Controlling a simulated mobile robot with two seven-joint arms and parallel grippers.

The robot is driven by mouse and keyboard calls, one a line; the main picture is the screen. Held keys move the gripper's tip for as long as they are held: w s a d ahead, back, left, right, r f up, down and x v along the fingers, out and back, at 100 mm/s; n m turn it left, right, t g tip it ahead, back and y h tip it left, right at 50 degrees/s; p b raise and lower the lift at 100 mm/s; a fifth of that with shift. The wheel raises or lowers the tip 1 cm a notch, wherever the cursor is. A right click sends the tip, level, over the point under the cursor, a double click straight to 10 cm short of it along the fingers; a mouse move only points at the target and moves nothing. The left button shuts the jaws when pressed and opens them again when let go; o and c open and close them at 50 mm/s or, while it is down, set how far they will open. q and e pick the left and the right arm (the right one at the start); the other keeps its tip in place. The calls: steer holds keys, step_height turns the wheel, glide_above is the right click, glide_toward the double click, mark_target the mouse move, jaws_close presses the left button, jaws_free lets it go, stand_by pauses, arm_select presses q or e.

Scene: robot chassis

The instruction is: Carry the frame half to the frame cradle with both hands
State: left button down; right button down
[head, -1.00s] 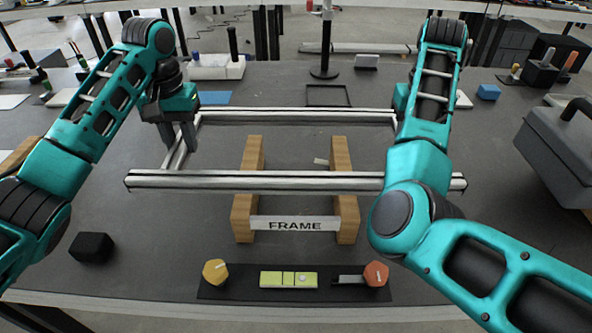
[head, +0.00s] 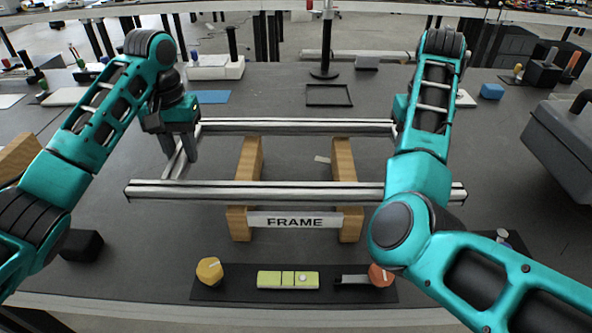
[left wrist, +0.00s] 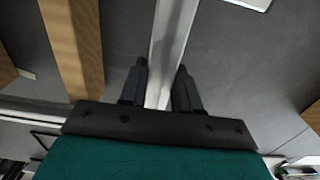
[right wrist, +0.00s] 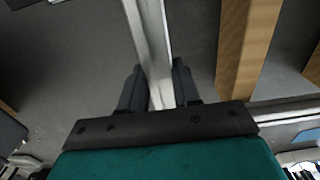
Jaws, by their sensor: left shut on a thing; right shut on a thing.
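The frame half (head: 270,190) is a rectangle of silver metal rails, held level above the table in the head view. My left gripper (head: 180,155) is shut on its left side rail, which also runs between the fingers in the left wrist view (left wrist: 170,45). My right gripper (right wrist: 160,88) is shut on the opposite side rail in the right wrist view; my right arm hides it in the head view. The frame cradle (head: 238,222), two wooden rails joined by a white plate marked FRAME (head: 299,221), stands below the frame half, partly covered by its rails.
A dark mat (head: 334,289) at the front holds a yellow knob (head: 209,271), a yellow-green level (head: 287,280) and an orange-red knob (head: 381,275). A black block (head: 82,246) is at left, a grey toolbox (head: 565,150) at right. A thin black tray (head: 329,95) lies behind.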

arm_select(q)
steer(key=shift+f+b, duration=0.4)
arm_select(e)
steer(key=shift+d+f, duration=0.1)
steer(key=shift+f, duration=0.35)
arm_select(q)
steer(key=c, duration=0.8)
jaws_free()
arm_select(e)
steer(key=c, duration=0.8)
jaws_free()
arm_select(q)
steer(key=shift+r, duration=0.1)
